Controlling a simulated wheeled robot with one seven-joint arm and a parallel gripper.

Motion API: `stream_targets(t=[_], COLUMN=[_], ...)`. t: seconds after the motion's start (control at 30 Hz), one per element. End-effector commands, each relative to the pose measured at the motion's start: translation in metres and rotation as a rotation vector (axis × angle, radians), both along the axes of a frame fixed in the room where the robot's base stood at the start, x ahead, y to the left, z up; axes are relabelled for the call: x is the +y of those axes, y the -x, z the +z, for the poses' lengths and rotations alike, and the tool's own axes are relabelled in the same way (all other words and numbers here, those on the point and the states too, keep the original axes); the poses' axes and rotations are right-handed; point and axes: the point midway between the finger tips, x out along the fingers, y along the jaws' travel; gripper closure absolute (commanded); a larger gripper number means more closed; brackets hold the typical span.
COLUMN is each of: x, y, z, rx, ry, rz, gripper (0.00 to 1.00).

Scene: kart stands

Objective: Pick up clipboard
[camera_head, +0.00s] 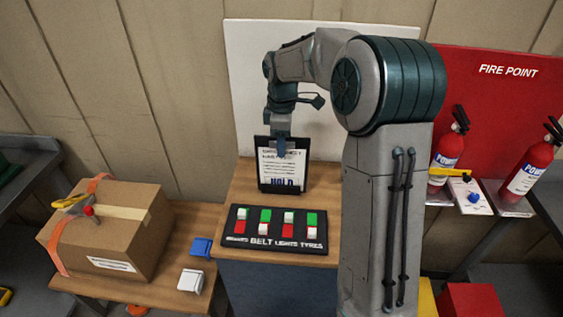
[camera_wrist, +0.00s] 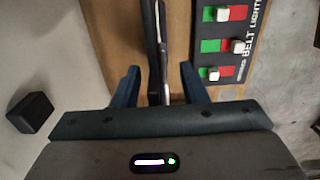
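The clipboard (camera_head: 270,172) stands upright on a wooden-topped stand against the white board. It has a dark backing and a printed sheet with "HOLD" at the bottom. My gripper (camera_head: 281,146) points down at its top edge from above. In the wrist view the clipboard (camera_wrist: 155,40) shows edge-on as a thin dark strip between the two blue fingers of my gripper (camera_wrist: 160,70). The fingers are spread, with a gap on each side of the clipboard. The clipboard's lower part is hidden from the wrist camera.
A black switch panel (camera_head: 275,242) with red, green and white blocks lies in front of the clipboard. A cardboard box (camera_head: 120,235), a blue block (camera_head: 201,247) and a white block (camera_head: 190,280) are to the left. Fire extinguishers (camera_head: 448,152) stand right, beyond my arm.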

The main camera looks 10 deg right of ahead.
Motion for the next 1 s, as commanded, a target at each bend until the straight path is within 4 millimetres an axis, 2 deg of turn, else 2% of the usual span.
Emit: stream_targets(t=[0.1, 0.3, 0.33, 0.4, 0.47, 0.83, 1.0], x=[0.0, -0.001, -0.001, -0.001, -0.001, -0.001, -0.001], y=[0.0, 0.0, 0.0, 0.0, 0.0, 0.0, -0.001], z=[-0.008, -0.008, -0.008, -0.008, -0.008, -0.006, 0.005], rx=[0.001, -0.001, -0.001, -0.001, -0.001, -0.002, -0.005], ry=[0.0, 0.0, 0.0, 0.0, 0.0, 0.0, 0.001], rz=[-0.001, -0.001, -0.001, -0.001, -0.001, -0.001, -0.002], gripper=[0.61, 0.61, 0.66, 0.86, 1.0, 1.0, 1.0])
